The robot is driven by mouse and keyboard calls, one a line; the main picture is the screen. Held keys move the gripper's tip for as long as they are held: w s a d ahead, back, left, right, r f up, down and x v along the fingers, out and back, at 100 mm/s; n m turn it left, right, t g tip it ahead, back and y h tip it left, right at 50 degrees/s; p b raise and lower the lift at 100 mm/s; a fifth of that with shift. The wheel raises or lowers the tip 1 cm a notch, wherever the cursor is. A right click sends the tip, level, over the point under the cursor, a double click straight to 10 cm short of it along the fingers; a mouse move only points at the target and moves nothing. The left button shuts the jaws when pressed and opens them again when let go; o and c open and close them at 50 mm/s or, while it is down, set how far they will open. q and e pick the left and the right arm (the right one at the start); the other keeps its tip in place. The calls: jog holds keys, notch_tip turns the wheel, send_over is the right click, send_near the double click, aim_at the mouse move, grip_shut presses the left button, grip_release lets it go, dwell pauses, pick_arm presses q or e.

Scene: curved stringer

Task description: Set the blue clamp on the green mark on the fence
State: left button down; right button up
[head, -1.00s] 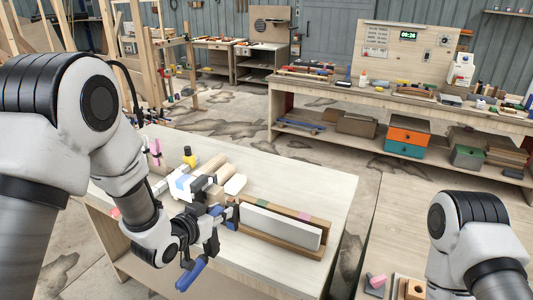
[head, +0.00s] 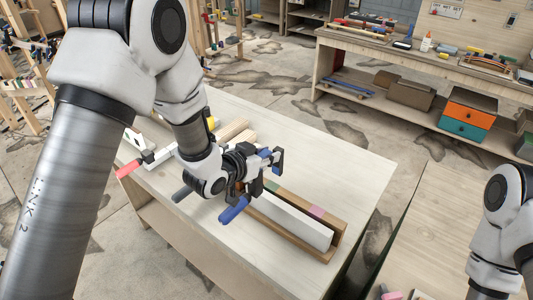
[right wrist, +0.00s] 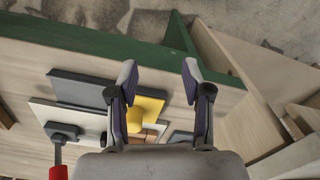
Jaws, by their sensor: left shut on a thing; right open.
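The fence is a long wooden piece (head: 333,221) on the light workbench, with a white board (head: 290,218) along its front. A green mark (head: 271,186) shows on its top near the left part, and a pink mark (head: 316,211) further right. My left gripper (head: 266,163) is just behind and above the green mark, shut on the blue clamp (head: 235,208), whose blue handle hangs in front of the white board. The arm hides the fence's left end; I cannot tell if the clamp touches the fence. My right gripper (right wrist: 158,74) is open and empty.
A red-handled tool (right wrist: 58,155), a yellow block (right wrist: 146,110) and grey pieces lie below my right gripper. The workbench's right part is clear.

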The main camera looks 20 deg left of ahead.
pick_arm(q)
jog(key=shift+w+d+f+b, duration=0.1)
jog(key=shift+w+f+b, duration=0.2)
jog(key=shift+f, duration=0.3)
jog(key=shift+w+d+f+b, duration=0.1)
jog(key=shift+w+f+b, duration=0.1)
jog(key=shift+w+f, duration=0.3)
jog(key=shift+a+f, duration=0.1)
jog(key=shift+s+a+r, duration=0.15)
jog(key=shift+s+r, duration=0.15)
jog(key=shift+s, duration=0.2)
jog(key=shift+w+d+f, duration=0.2)
jog(key=shift+f, duration=0.05)
jog(key=shift+w, duration=0.15)
jog(key=shift+s+a+r, duration=0.15)
jog(key=shift+s, duration=0.25)
pick_arm(e)
jog(key=shift+w+f, duration=0.3)
jog(key=shift+f, duration=0.65)
pick_arm(q)
jog(key=shift+f, duration=0.2)
pick_arm(e)
jog(key=shift+f, duration=0.15)
